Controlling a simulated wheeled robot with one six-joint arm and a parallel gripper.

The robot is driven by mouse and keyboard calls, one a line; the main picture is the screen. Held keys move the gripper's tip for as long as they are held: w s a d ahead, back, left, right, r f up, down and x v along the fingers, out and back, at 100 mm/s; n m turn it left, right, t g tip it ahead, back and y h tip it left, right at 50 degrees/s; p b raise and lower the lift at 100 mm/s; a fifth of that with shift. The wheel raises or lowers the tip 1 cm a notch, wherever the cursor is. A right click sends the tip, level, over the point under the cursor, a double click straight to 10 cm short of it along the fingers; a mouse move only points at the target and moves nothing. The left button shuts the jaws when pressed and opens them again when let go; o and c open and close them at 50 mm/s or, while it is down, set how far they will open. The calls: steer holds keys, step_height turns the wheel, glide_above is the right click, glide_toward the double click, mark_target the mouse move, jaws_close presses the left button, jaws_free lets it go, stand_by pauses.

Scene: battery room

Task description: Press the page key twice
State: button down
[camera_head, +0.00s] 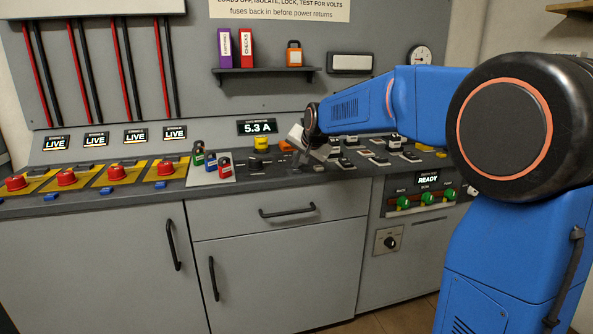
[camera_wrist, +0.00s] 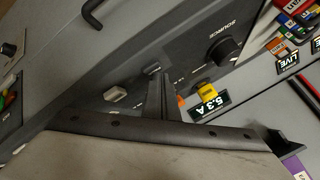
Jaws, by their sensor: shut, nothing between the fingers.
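The meter display reading 5.3 A (camera_head: 257,127) stands at the back of the worktop, and it also shows in the wrist view (camera_wrist: 210,104). I cannot read any label as the page key. A pale rectangular key (camera_wrist: 115,94) sits on the dark panel in the wrist view, left of my fingers; its label is too small to read. A black knob marked SOURCE (camera_wrist: 224,49) is on the same panel, to the right. My gripper (camera_wrist: 154,72) is shut and empty, pointing at the panel between key and knob. In the head view my gripper (camera_head: 302,160) is over the worktop; contact is unclear.
A yellow part (camera_head: 261,144) is by the display. Red, green and blue padlocks (camera_head: 225,166) stand left of my gripper. Red push buttons (camera_head: 66,178) line the left worktop. Several small blocks (camera_head: 346,162) lie to the right. A shelf (camera_head: 265,73) is above.

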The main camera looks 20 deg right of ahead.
steer(key=shift+r, duration=0.8)
steer(key=shift+r, duration=0.1)
steer(key=shift+r, duration=2.4)
steer(key=shift+s, duration=0.1)
steer(key=n+g, duration=0.1)
steer(key=n, duration=0.1)
glide_toward(298, 171)
steer(key=s, duration=0.7)
steer(key=s+d+f+n+g, duration=0.1)
steer(key=s+f+n, duration=0.1)
steer(key=s+f, duration=0.4)
steer(key=s+f+n+g, duration=0.1)
steer(key=s+f, duration=0.5)
steer(key=s, duration=1.1)
steer(key=s+d+f+n+g+h, duration=0.1)
steer(key=s+f, duration=0.5)
steer(key=s, duration=0.6)
steer(key=shift+s+d+f+n, duration=0.15)
steer(key=shift+d+n, duration=0.15)
steer(key=shift+n, duration=0.6)
